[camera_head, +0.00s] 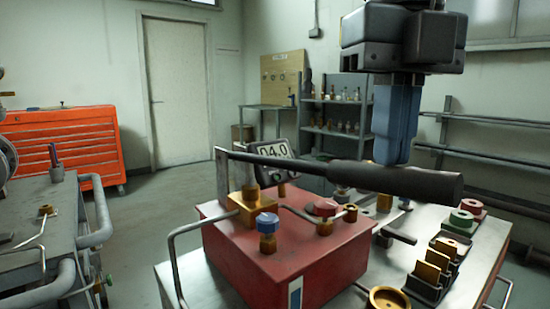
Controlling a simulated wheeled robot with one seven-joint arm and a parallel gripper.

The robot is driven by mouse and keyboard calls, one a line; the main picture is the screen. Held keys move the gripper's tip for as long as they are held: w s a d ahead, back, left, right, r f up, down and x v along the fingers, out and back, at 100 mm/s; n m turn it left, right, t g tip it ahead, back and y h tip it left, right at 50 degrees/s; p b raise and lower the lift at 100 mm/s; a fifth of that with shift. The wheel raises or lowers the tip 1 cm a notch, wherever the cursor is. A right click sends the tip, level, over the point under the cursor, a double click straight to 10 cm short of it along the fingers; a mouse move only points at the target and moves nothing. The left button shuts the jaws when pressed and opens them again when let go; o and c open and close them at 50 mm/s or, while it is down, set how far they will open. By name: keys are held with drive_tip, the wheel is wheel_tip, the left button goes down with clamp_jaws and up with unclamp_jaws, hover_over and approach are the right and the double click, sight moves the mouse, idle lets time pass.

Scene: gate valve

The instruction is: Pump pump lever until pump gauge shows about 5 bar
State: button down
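The pump is a red box (280,262) with brass and blue fittings on a metal bench. Its pump lever (400,182) is a grey bar with a thick black handle, reaching rightward across the box, nearly level with its right end slightly lower.
On the bench to the right are a black holder with brass plates (435,270), green and red rings (460,218) and a brass ring (388,298). A bent metal rail (172,262) stands left of the pump. The space above the handle's right end is free.

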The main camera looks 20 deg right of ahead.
sight(388, 175)
drive_tip(key=shift+f+b, duration=1.75)
drive_tip(key=shift+f, duration=0.55)
drive_tip(key=shift+r, duration=0.15)
drive_tip(key=shift+r, duration=0.1)
wheel_tip(388, 175, up, 6)
drive_tip(key=p, duration=0.4)
drive_tip(key=shift+r+p, duration=0.1)
drive_tip(key=shift+p, duration=0.3)
drive_tip(key=shift+r, duration=0.35)
drive_tip(key=shift+d+f, duration=0.1)
